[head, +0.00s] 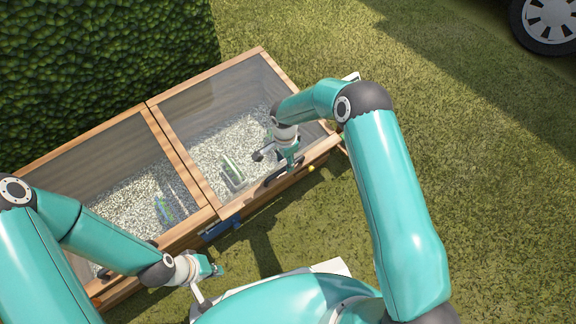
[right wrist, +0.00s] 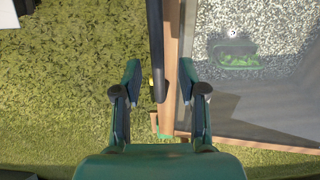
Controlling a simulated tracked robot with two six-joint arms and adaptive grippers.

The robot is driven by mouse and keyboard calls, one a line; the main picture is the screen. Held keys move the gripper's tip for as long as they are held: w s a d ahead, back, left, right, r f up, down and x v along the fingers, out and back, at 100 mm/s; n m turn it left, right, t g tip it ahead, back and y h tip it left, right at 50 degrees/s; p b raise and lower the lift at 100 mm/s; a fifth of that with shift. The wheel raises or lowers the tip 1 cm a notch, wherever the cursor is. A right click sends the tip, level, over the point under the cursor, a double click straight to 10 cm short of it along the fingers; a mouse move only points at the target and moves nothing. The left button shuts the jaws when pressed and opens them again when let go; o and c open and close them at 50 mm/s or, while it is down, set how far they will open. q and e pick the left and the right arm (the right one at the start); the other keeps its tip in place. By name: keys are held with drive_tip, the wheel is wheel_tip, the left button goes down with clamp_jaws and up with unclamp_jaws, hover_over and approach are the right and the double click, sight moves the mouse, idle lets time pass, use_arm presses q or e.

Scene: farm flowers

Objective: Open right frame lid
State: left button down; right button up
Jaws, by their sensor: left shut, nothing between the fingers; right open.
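The right frame lid (head: 182,158) is a wood-rimmed clear pane lying closed on the right half of a wooden cold frame. Its dark bar handle (right wrist: 155,45) sits on the front rim; in the head view it is partly covered by my right gripper (head: 283,170). In the right wrist view my right gripper (right wrist: 158,85) is open, with the handle's end between its two fingers and no clear contact. The lid's wooden rim (right wrist: 173,60) runs beside the handle. My left gripper (head: 213,268) is shut and empty, just in front of the box's left half.
The left frame lid (head: 120,160) lies closed beside the right one. Gravel and small planters (head: 232,172) show beneath the panes. A blue part (head: 221,227) is on the box's front. A hedge (head: 100,50) stands behind; open grass (head: 480,180) lies right.

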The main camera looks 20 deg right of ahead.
drive_tip(key=shift+f, duration=1.2)
drive_tip(key=shift+w, duration=0.1)
clamp_jaws()
